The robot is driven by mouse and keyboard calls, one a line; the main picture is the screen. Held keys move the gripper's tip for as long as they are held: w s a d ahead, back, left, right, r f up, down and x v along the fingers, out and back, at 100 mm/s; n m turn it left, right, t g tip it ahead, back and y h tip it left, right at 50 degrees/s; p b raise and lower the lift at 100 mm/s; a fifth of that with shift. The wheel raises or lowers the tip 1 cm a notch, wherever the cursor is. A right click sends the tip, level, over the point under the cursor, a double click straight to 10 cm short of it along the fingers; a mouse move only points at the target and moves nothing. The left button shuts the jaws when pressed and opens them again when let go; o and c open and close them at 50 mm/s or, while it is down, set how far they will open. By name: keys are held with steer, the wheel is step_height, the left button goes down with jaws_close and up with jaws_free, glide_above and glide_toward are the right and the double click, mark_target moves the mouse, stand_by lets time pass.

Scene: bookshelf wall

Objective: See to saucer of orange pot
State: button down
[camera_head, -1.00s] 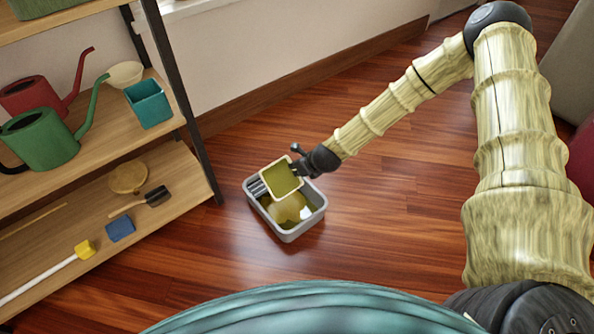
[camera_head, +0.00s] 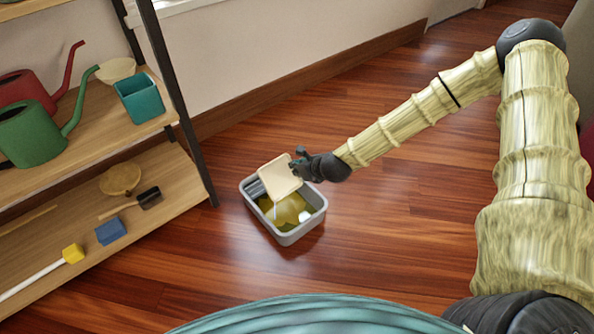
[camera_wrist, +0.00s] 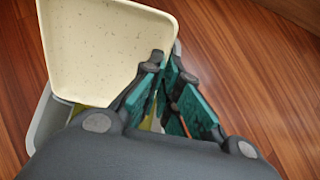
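A cream, square saucer (camera_head: 279,178) is tilted over a grey tub (camera_head: 291,238) on the floor. In the wrist view the saucer (camera_wrist: 105,45) shows a speckled, bare inner face. My gripper (camera_head: 298,168) is shut on its edge. In the wrist view the dark fingers with green pads (camera_wrist: 168,75) meet at the saucer's right rim. Murky yellow-green liquid lies in the tub, and a thin pale streak hangs below the saucer's lower corner. No orange pot is in view.
A wooden shelf unit (camera_head: 160,205) stands at left with a green watering can (camera_head: 32,135), a red one (camera_head: 25,88), a teal pot (camera_head: 140,98), a blue sponge (camera_head: 110,231) and brushes. The wooden floor right of the tub is clear.

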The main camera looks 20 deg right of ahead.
steer(key=shift+s+d+r+t+y+b, duration=0.15)
steer(key=shift+t+b, duration=0.35)
steer(key=shift+b, duration=0.8)
steer(key=shift+s+a+r+t+y+b, duration=0.2)
steer(key=shift+t+b, duration=0.3)
steer(key=shift+b, duration=0.8)
steer(key=shift+s+d+t+b, duration=0.3)
steer(key=shift+t+b, duration=0.1)
steer(key=shift+b, duration=0.95)
steer(key=shift+s+f+y, duration=0.1)
steer(key=shift+y, duration=0.15)
steer(key=shift+s+d+r+t+b, duration=0.1)
steer(key=shift+s+r+t+b, duration=0.25)
steer(key=shift+t, duration=0.45)
steer(key=shift+y, duration=0.3)
steer(key=r+p, duration=0.1)
steer(key=p, duration=0.2)
steer(key=shift+w+g+p, duration=0.1)
steer(key=shift+g+p, duration=0.2)
steer(key=shift+p, duration=0.1)
steer(key=shift+r+g+p, duration=0.2)
steer(key=shift+g+p, duration=0.1)
steer(key=shift+p, duration=0.55)
steer(key=p, duration=0.2)
steer(key=shift+w+r+g+h+p, duration=0.1)
steer(key=shift+r+g+h+p, duration=0.05)
steer(key=shift+g+h+p, duration=0.25)
